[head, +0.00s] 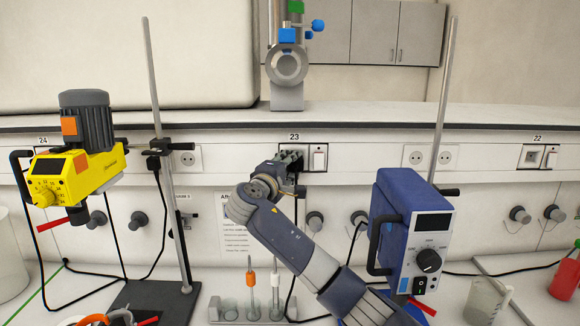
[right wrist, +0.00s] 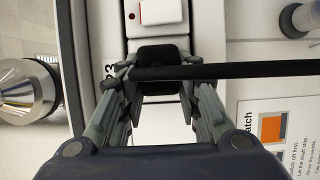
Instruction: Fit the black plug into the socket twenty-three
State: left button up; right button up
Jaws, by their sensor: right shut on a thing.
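My right gripper (head: 288,163) is at the panel under the label 23, at the left part of socket twenty-three (head: 306,147). In the right wrist view the right gripper (right wrist: 158,80) is shut on the black plug (right wrist: 158,54), with a finger on each side. The plug's black cable (right wrist: 235,70) runs off to the right in that view. The plug is right in front of the white panel and hides the socket's holes. I cannot tell whether it is seated or just in front. My left gripper is not in view.
A white switch (head: 318,159) sits beside socket twenty-three. A blue stirrer unit (head: 410,235) stands right of my arm, and a yellow stirrer (head: 70,170) at left. A tube rack (head: 230,318) is below. Sockets 24 and 22 (head: 540,156) lie either side.

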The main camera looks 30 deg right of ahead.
jog(key=shift+w+d, duration=0.25)
jog(key=shift+w, duration=0.2)
dwell(0.6)
jog(key=shift+r, duration=0.3)
jog(key=o, duration=1)
jog(key=shift+o, duration=0.9)
jog(key=shift+w+d+f, duration=0.1)
jog(key=shift+f, duration=0.05)
jog(key=shift+f, duration=0.1)
jog(key=shift+f, duration=0.1)
jog(key=shift+s+a, duration=0.2)
jog(key=shift+a, duration=0.25)
jog(key=v, duration=1.1)
jog(key=shift+s+r, duration=0.15)
jog(key=shift+r, duration=0.05)
